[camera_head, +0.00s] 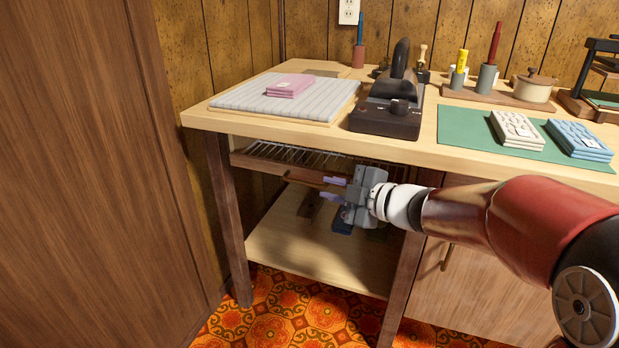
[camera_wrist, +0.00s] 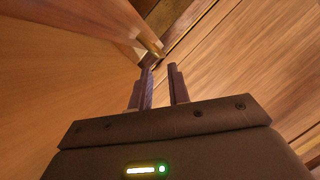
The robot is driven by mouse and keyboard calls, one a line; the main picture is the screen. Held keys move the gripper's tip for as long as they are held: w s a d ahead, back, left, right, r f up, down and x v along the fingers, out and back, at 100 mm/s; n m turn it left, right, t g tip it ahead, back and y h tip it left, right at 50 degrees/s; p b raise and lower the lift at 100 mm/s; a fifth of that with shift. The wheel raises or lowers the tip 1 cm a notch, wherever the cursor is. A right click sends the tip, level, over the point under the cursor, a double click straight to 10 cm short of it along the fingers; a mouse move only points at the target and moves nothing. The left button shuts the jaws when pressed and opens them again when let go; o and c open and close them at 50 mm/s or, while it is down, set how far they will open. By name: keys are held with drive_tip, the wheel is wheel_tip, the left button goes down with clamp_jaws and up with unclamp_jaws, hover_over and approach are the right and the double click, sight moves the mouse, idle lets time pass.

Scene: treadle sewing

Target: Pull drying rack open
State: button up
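The drying rack (camera_head: 290,152) is a set of thin metal wires under the tabletop at the left, with a wooden rail along its front. A brown wooden handle bar (camera_head: 303,180) shows below and in front of the wires. My gripper (camera_head: 332,189) is under the tabletop, its pale fingers pointing left at the right end of that bar. In the wrist view the two dark fingers (camera_wrist: 161,72) stand apart with nothing seen between them. A wooden part with a brass-coloured end (camera_wrist: 153,48) lies just beyond the fingertips. Whether they touch it cannot be told.
The tabletop (camera_head: 240,122) above holds a striped pressing pad (camera_head: 240,95), a pink folded cloth (camera_head: 290,85) and a dark iron (camera_head: 395,100). A lower shelf (camera_head: 300,245) lies below. A tall wooden panel (camera_head: 80,170) stands left. Dark items sit behind my gripper.

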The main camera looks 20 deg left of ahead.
sight(309, 184)
drive_tip(key=shift+w+a+f, duration=0.25)
drive_tip(key=shift+a, duration=0.35)
drive_tip(key=b+x, duration=0.1)
drive_tip(key=x, duration=0.5)
drive_tip(key=shift+w+a, duration=0.1)
drive_tip(key=shift+a, duration=0.3)
drive_tip(key=shift+c, duration=0.5)
clamp_jaws()
